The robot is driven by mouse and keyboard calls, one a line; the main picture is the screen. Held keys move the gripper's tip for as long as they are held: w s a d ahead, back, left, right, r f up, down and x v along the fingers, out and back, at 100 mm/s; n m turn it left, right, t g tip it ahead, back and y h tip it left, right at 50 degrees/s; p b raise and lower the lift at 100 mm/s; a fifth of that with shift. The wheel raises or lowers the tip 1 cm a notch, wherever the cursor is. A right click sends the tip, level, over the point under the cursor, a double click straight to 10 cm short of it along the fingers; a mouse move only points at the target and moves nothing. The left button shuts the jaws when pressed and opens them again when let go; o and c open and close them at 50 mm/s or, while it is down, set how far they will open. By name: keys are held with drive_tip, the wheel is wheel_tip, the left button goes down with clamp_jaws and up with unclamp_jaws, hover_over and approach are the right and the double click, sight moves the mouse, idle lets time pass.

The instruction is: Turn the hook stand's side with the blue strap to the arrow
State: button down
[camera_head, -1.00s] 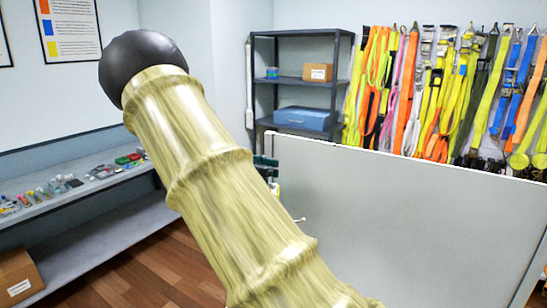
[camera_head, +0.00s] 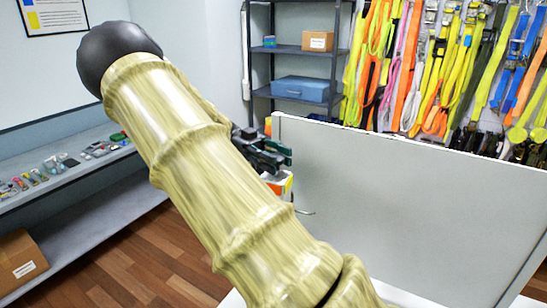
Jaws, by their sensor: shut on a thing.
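The hook stand shows as a large pale grey upright panel (camera_head: 410,205), and its broad face turned to me is mostly bare. A small metal hook (camera_head: 305,212) sticks out near its left edge. Small orange and yellow patches show at that edge, partly hidden. My gripper (camera_head: 277,152), dark with green parts, is shut at the panel's left edge; the exact contact is hard to see behind my arm. I see no blue strap on the stand and no arrow on the floor.
My thick arm hides the middle left. Many coloured straps (camera_head: 425,70) hang on the back wall. A dark shelf (camera_head: 285,50) holds a blue box (camera_head: 301,88) and a carton. A workbench (camera_head: 80,195) with small items runs along the left. Wooden floor (camera_head: 165,262) is free between.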

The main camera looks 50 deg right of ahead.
drive_tip(key=c, duration=0.9)
unclamp_jaws()
drive_tip(key=shift+o, duration=0.2)
drive_tip(key=shift+r, duration=4.95)
